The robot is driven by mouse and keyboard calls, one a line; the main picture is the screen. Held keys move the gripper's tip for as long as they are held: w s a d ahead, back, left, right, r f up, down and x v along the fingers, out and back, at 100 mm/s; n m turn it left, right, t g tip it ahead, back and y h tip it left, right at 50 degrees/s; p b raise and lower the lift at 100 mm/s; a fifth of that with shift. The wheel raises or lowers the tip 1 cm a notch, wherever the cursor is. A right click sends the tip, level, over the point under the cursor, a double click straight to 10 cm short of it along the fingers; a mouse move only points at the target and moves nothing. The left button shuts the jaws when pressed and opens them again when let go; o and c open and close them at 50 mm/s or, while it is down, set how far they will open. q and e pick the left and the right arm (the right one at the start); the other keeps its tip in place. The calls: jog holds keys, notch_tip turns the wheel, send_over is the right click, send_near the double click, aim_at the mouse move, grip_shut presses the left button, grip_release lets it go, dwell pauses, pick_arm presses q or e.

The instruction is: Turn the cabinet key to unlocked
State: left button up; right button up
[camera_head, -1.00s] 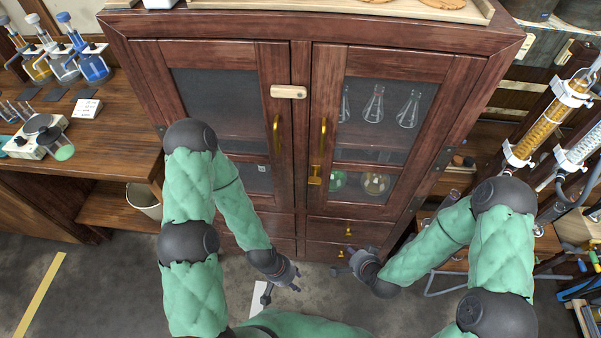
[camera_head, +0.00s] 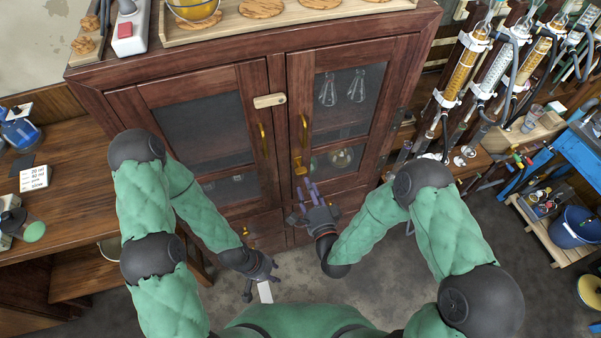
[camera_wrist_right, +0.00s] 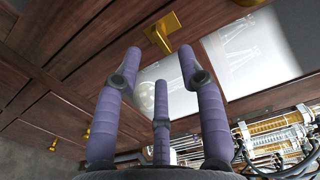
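The brass cabinet key (camera_head: 299,166) sits on the right door of the dark red wooden cabinet (camera_head: 268,225), below that door's brass handle. My right gripper (camera_head: 311,190) is just below the key in the head view, its purple fingers pointing up at it. In the right wrist view the brass key (camera_wrist_right: 162,32) shows beyond the fingertips of my right gripper (camera_wrist_right: 159,60), whose fingers are spread and empty. I see no contact with the key.
Brass handles (camera_head: 263,138) stick out from the doors. Glass flasks (camera_head: 356,86) stand behind the right door's pane. Glass columns (camera_head: 465,65) stand at the right. The floor before the cabinet is clear.

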aim_at(301, 171)
jog(key=b+x, duration=0.1)
jog(key=x, duration=0.6)
jog(key=shift+s, duration=0.1)
jog(key=shift+c, duration=0.3)
grip_shut()
